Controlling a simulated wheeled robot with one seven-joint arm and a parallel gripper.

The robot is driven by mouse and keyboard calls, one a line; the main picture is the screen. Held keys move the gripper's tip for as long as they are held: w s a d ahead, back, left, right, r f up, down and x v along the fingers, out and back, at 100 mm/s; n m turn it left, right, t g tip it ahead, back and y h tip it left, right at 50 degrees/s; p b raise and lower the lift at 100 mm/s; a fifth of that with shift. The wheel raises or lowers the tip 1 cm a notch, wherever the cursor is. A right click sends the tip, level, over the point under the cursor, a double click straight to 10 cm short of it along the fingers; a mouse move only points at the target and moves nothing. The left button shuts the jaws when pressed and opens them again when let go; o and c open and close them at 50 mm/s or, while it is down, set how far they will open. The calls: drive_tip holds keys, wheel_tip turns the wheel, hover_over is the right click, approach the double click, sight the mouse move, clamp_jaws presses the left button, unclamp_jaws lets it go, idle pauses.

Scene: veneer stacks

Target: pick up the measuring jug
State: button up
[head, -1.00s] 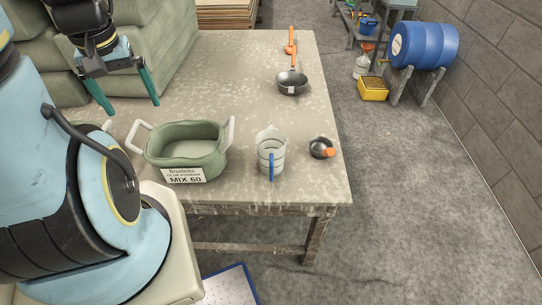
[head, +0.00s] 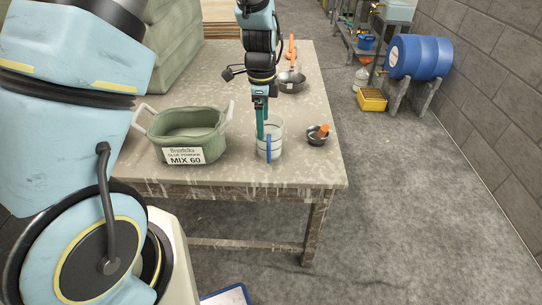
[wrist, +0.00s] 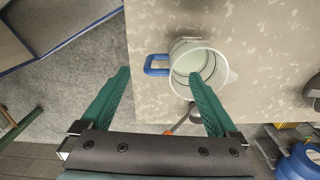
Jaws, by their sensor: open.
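The measuring jug (head: 275,146), clear with a blue handle, stands upright near the table's front right edge. In the wrist view the jug (wrist: 181,88) is seen from above, its blue handle (wrist: 156,65) on the left. My gripper (head: 262,136) is open and empty, pointing down at the jug. In the wrist view the gripper (wrist: 158,73) has its right fingertip overlapping the jug's mouth and its left fingertip outside, with the handle between them. I cannot tell how far the tips are above the rim or inside it.
A green tub (head: 215,146) labelled MIX 60 stands left of the jug. A small dark ladle (head: 313,138) with an orange handle lies close on its right. A dark pan (head: 291,86) lies farther back. The table (head: 325,165) ends just right of the ladle.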

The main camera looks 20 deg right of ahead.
sight(269, 148)
drive_tip(key=shift+s+d+f+m, duration=0.35)
drive_tip(key=shift+d+f+m, duration=0.15)
drive_tip(key=shift+d+f, duration=0.05)
drive_tip(key=shift+s+d+f, duration=0.1)
drive_tip(key=shift+s+f, duration=0.05)
drive_tip(key=shift+f, duration=0.2)
drive_tip(key=shift+s+d+f+p, duration=0.1)
drive_tip(key=shift+f+p, duration=1.65)
drive_tip(key=shift+f, duration=3.3)
drive_tip(key=shift+c, duration=0.3)
clamp_jaws()
